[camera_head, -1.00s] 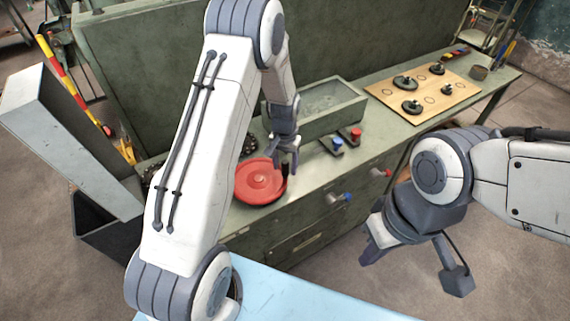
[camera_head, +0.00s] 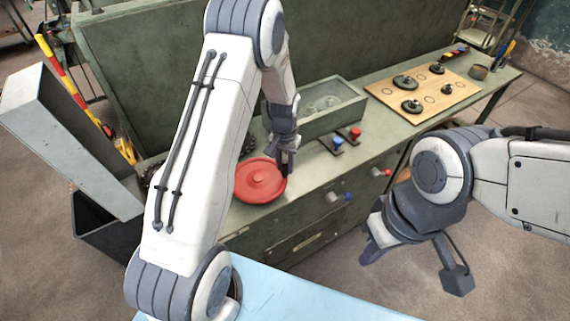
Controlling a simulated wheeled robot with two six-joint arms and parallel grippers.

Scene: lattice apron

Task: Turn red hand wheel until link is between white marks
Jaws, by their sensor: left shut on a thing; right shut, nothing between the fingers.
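The red hand wheel (camera_head: 258,184) lies flat on the green workbench, with a round hub in its middle. My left gripper (camera_head: 286,168) reaches down at the wheel's right rim and is shut on its dark upright handle, which the fingers mostly hide. A dark chain-like part (camera_head: 150,172) shows at the bench's left end, partly behind my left arm. I cannot make out a link or white marks there. My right gripper (camera_head: 371,250) is shut and empty, in front of the bench on the right.
A grey-green box (camera_head: 345,112) with a glassy top stands behind the wheel. Blue (camera_head: 337,142) and red (camera_head: 355,134) knobs sit beside it. A wooden board (camera_head: 430,93) with black knobs lies right. Front knobs (camera_head: 345,196) stick out. A grey bin (camera_head: 75,135) stands left.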

